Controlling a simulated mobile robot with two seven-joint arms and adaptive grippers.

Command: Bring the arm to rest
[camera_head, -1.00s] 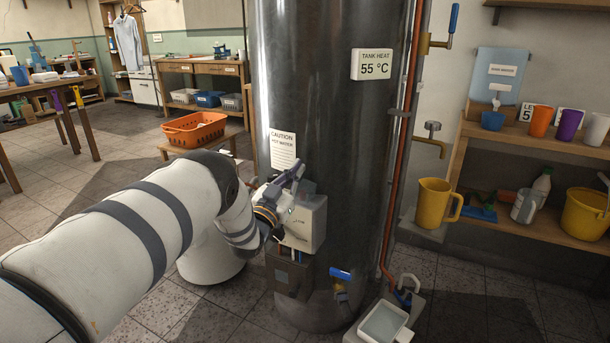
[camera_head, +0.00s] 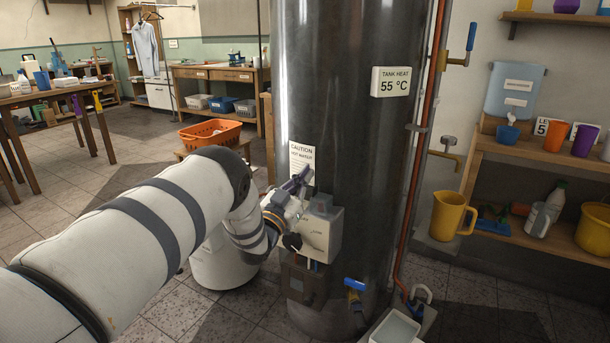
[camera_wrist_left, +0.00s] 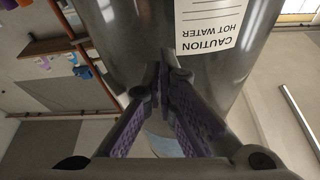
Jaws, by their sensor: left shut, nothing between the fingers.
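My left arm comes in from the left in the head view, and its gripper (camera_head: 301,178) is in front of the dark metal tank (camera_head: 345,150), by the lower part of the caution label (camera_head: 302,160). In the left wrist view the gripper's purple-padded fingers (camera_wrist_left: 163,80) meet at their tips, with nothing between them. The tank and the upside-down caution label (camera_wrist_left: 212,22) are beyond the fingertips there. I cannot tell whether the tips touch the tank. A grey control box (camera_head: 321,232) on the tank is just below and right of the gripper. My right gripper is not in view.
A red pipe (camera_head: 424,120) with a blue-handled valve runs along the tank's right side. A yellow jug (camera_head: 448,216) and shelves (camera_head: 530,152) with cups stand at the right. An orange basket (camera_head: 210,133) is behind my arm. Open tiled floor lies at the left.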

